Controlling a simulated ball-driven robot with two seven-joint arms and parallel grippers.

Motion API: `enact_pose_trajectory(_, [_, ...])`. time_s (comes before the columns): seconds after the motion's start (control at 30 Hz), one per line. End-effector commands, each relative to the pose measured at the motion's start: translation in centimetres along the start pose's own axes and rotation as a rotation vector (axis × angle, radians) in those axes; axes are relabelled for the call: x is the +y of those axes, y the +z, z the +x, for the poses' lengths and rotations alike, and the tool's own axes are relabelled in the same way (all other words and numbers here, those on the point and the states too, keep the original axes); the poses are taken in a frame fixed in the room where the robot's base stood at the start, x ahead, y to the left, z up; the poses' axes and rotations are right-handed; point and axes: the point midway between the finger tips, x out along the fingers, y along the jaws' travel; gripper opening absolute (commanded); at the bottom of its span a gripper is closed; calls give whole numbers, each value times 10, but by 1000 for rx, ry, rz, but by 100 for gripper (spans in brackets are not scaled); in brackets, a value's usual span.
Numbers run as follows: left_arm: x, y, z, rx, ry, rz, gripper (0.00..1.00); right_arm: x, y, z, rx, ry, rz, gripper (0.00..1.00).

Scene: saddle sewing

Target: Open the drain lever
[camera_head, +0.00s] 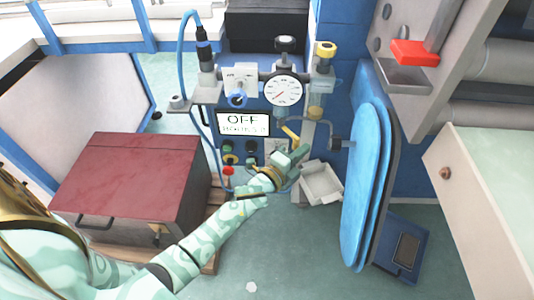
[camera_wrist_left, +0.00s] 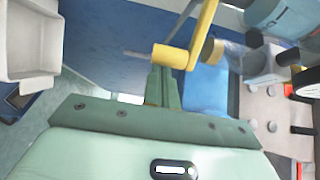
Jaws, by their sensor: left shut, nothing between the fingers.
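The drain lever, a yellow bar, shows in the head view (camera_head: 290,133) below the pressure gauge. In the left wrist view the yellow lever (camera_wrist_left: 203,32) slants down to a short cross-piece at its lower end. My left gripper (camera_head: 299,153) is shut and empty just below the lever. In the left wrist view its closed fingertips (camera_wrist_left: 163,72) are right at the lever's cross-piece; I cannot tell whether they touch. The fingers hide a little of what is behind them. My right gripper is not in view.
A white bin (camera_head: 321,183) is right of the gripper, also in the wrist view (camera_wrist_left: 30,40). Blue pads (camera_head: 365,190) stand further right. A red-topped box (camera_head: 125,175) is left.

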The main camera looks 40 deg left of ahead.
Motion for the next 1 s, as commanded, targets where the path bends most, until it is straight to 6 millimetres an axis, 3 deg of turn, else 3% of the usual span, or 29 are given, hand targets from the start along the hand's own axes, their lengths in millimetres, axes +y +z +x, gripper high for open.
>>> enact_pose_trajectory(0.33, [0,0,-1,0,0,0,0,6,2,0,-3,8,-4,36])
enact_pose_trajectory(0.47, [-1,0,-10,0,1,0,0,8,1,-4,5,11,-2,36])
enact_pose_trajectory(0.63, [-4,0,-47,-1,0,0,0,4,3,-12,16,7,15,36])
enact_pose_trajectory(0.7, [-4,0,-67,-2,1,-1,0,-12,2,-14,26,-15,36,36])
enact_pose_trajectory(1.0, [-2,0,-140,-1,1,0,0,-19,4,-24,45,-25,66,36])
